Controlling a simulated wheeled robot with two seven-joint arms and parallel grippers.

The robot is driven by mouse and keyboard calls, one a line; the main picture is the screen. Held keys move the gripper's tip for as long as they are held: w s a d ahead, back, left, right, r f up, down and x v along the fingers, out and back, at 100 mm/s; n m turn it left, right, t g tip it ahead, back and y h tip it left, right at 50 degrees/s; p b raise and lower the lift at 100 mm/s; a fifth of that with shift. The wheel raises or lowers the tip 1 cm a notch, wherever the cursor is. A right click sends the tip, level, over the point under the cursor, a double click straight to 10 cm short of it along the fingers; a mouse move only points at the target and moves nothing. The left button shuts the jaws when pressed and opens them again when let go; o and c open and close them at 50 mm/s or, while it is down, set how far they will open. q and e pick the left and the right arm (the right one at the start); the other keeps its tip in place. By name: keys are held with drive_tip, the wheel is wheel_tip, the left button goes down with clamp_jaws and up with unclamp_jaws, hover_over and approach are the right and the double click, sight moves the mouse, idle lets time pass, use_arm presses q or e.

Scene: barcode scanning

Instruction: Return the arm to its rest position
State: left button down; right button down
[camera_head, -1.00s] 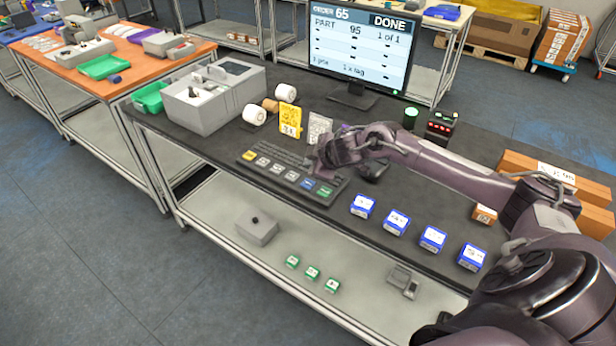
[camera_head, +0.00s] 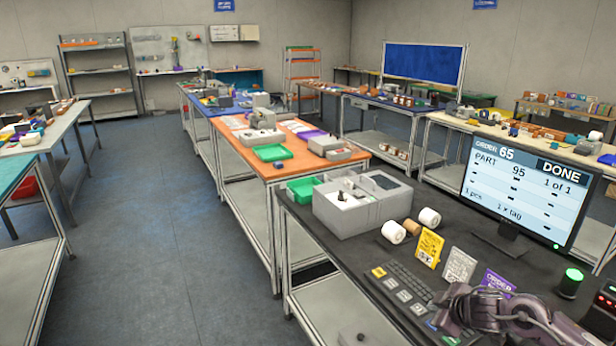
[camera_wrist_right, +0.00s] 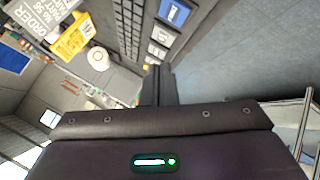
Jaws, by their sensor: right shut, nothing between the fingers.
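My right gripper (camera_head: 452,312) enters the head view at the bottom right, dark purple and low over the right end of the keyboard (camera_head: 402,292). In the right wrist view its fingers (camera_wrist_right: 158,84) are together with nothing between them, beside the keyboard (camera_wrist_right: 130,30). I cannot tell whether the fingertips touch a key. The monitor (camera_head: 522,190) behind it reads order 65, part 95, 1 of 1, DONE. Most of the right arm is out of the head view. My left arm is not in view.
A yellow card (camera_head: 428,248), a grey card (camera_head: 459,266) and a purple card (camera_head: 497,284) stand just behind the keyboard. A grey bin box (camera_head: 362,212) and white rolls (camera_head: 394,232) are farther left. A green-lit cylinder (camera_head: 570,282) stands right of the gripper. The left floor (camera_head: 150,260) is clear.

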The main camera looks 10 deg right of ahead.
drive_tip(key=s+a+f+m, duration=0.1)
drive_tip(key=s+a+f, duration=0.1)
drive_tip(key=s+a, duration=0.55)
drive_tip(key=s+a+f+m, duration=0.15)
drive_tip(key=s+a, duration=0.25)
drive_tip(key=a, duration=0.6)
drive_tip(key=s+r+m+g, duration=0.2)
drive_tip(key=s+m+g, duration=0.4)
drive_tip(key=s, duration=1.1)
wheel_tip(320, 180, down, 31)
drive_tip(key=s+g+b, duration=0.1)
drive_tip(key=s, duration=0.1)
drive_tip(key=s+d+f, duration=0.2)
drive_tip(key=s+f, duration=0.7)
drive_tip(key=s, duration=0.1)
drive_tip(key=s+d+f+g, duration=0.1)
drive_tip(key=s+d+f, duration=0.1)
drive_tip(key=s+f, duration=0.7)
drive_tip(key=shift+s+d+f+n+h+b, duration=0.15)
drive_tip(key=shift+s+f+n+h+b, duration=0.25)
drive_tip(key=shift+f, duration=0.3)
